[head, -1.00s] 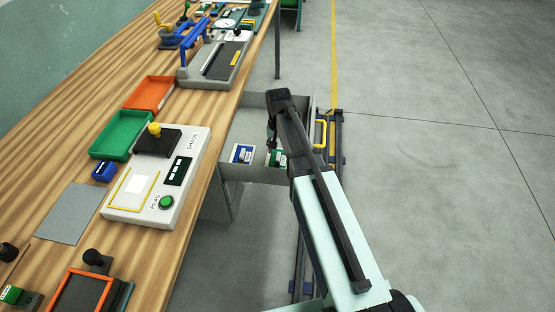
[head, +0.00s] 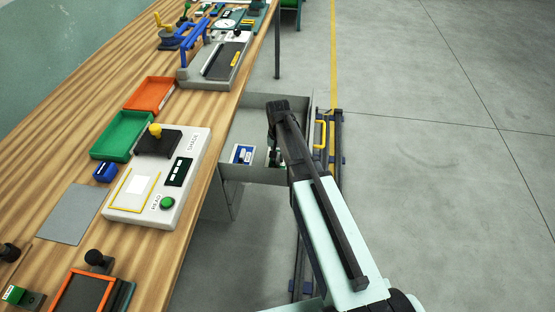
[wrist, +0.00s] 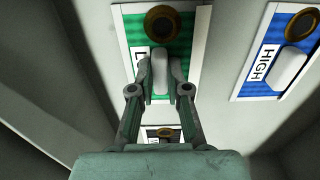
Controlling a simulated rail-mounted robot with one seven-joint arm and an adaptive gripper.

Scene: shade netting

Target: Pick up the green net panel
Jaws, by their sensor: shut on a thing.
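The green net panel (wrist: 187,62) lies in the open drawer, in the upper middle of the wrist view. It has a white frame, a brass ring and a pale raised grip, and a white label partly hidden by a finger. My gripper (wrist: 160,75) is shut on that pale grip, one finger on each side. In the head view my gripper (head: 273,140) reaches down into the drawer, and my arm hides most of the green panel there.
A blue panel marked HIGH (wrist: 278,58) lies to the right in the wrist view and also shows in the head view (head: 242,154). Another panel (wrist: 150,133) is partly visible below my fingers. Grey drawer (head: 255,172) walls surround them. The wooden bench (head: 75,165) is left of the drawer.

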